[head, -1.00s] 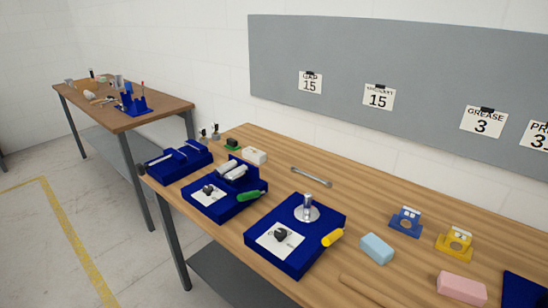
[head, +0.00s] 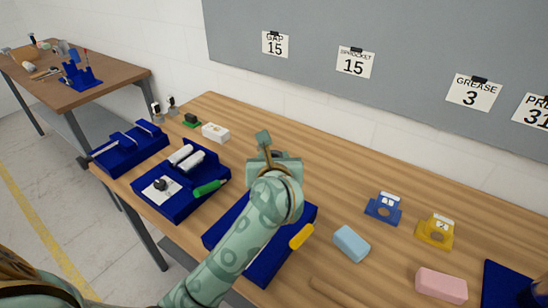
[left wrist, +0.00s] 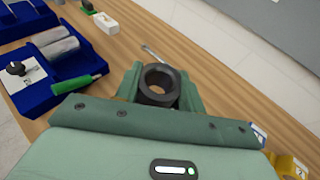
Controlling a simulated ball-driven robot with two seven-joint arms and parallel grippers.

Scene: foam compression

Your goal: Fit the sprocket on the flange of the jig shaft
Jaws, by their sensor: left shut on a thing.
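My left gripper (head: 266,152) is over the wooden table, above the far side of the front blue tray (head: 266,266). In the left wrist view its fingers (left wrist: 160,84) are shut on a black ring-shaped part with a round hole, which looks like the sprocket (left wrist: 158,98). The hole faces the wrist camera. My left arm covers most of the front tray, so the jig shaft and its flange are hidden in the head view. I cannot tell how the sprocket stands to the shaft. My right gripper is not in view.
A blue tray with a dark part on a white card (head: 161,186) and a green-handled tool (head: 207,187) stands left. A yellow handle (head: 301,236), blue block (head: 351,244), pink block (head: 441,285) and blue (head: 384,208) and yellow (head: 436,230) holders lie right.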

